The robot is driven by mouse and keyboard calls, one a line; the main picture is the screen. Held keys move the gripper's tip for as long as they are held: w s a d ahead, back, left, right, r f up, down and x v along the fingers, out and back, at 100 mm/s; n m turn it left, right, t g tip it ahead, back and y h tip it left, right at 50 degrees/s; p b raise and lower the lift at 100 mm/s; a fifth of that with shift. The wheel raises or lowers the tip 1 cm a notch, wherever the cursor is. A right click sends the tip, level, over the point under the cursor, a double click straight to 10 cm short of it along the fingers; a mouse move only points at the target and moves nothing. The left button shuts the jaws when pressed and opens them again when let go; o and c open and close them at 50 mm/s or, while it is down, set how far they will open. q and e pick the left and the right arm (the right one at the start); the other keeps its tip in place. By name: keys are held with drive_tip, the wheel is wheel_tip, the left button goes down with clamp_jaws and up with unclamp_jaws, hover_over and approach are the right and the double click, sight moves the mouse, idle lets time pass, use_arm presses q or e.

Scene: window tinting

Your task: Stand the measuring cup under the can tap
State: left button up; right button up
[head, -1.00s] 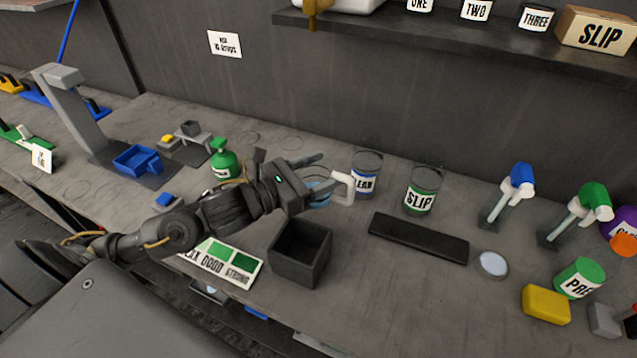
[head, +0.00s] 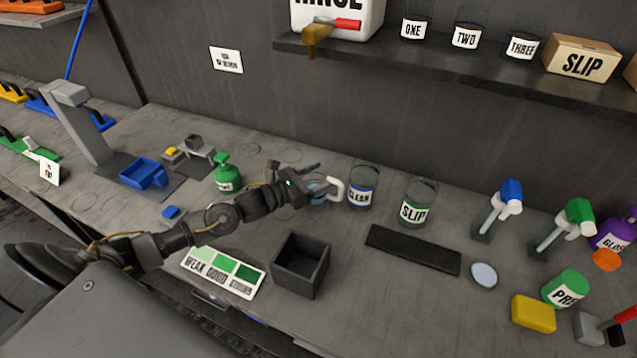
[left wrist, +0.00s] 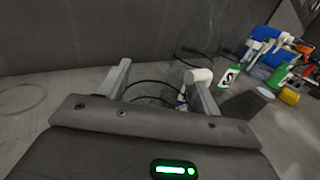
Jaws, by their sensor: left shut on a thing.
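The measuring cup is a clear cup with a white handle (head: 337,189). My left gripper (head: 312,186) is shut on it in the head view, left of the CLEAN jar. In the left wrist view the cup's thin dark rim (left wrist: 150,83) shows between the two fingers, and the white handle (left wrist: 199,76) is by the right finger. The cup's lower part is mostly hidden. The can (head: 352,12) stands on the wall shelf, its top cut off. My right gripper is not in view.
The CLEAN jar (head: 360,192) and SLIP jar (head: 416,208) stand close right of the cup. The shelf (head: 400,54) overhangs the back. Faint rings mark bare bench behind my gripper.

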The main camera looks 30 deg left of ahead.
use_arm(q)
wheel_tip(320, 180, down, 3)
drive_tip(key=shift+w+r+p, duration=0.1)
drive_tip(key=shift+w+p, duration=0.05)
drive_tip(key=shift+p, duration=0.75)
drive_tip(key=shift+f, duration=0.25)
drive_tip(key=shift+f, duration=0.1)
drive_tip(key=shift+f+b, duration=0.15)
drive_tip(key=shift+b, duration=0.15)
drive_tip(key=o, duration=1)
